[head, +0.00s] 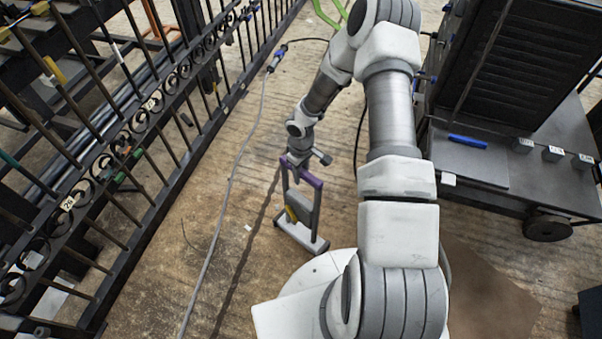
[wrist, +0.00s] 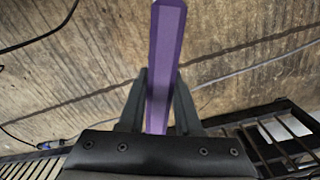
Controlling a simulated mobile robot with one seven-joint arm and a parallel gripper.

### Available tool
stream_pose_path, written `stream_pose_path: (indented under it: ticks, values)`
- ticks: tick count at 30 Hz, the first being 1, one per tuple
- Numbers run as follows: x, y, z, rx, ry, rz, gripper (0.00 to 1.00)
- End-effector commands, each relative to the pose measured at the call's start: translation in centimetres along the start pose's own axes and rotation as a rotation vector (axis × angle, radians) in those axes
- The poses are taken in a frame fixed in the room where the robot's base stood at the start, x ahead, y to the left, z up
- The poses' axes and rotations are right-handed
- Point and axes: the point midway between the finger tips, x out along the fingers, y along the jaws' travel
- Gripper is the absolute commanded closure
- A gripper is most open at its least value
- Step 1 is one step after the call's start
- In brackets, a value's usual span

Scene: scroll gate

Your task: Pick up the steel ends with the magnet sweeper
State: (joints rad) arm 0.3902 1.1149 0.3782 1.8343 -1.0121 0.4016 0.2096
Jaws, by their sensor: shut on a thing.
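The magnet sweeper (head: 299,235) has a grey upright frame, a purple top handle (head: 308,177), a yellow part on its side and a long grey bar at the bottom. It stands roughly upright just in front of my base. Whether its bar touches the floor I cannot tell. My gripper (head: 291,160) is shut on the purple handle. In the wrist view the handle (wrist: 167,45) runs between the two dark fingers of my gripper (wrist: 162,80). I cannot make out the steel ends clearly on the floor; only a small pale speck (head: 248,227) shows left of the sweeper.
A black scroll gate (head: 150,115) stands along the left. A grey cable (head: 232,180) crosses the floor between it and the sweeper. A dark wheeled cart (head: 470,165) with a blue-handled item (head: 467,141) is at the right.

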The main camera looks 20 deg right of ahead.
Motion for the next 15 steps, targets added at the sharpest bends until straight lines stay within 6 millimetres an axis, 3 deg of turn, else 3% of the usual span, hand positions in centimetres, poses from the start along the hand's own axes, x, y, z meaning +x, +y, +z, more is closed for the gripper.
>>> stream_pose_path:
  ticks: [15]
  values:
    - [-2.5, 0.1, -0.1, 0.000, 0.003, 0.002, 1.00]
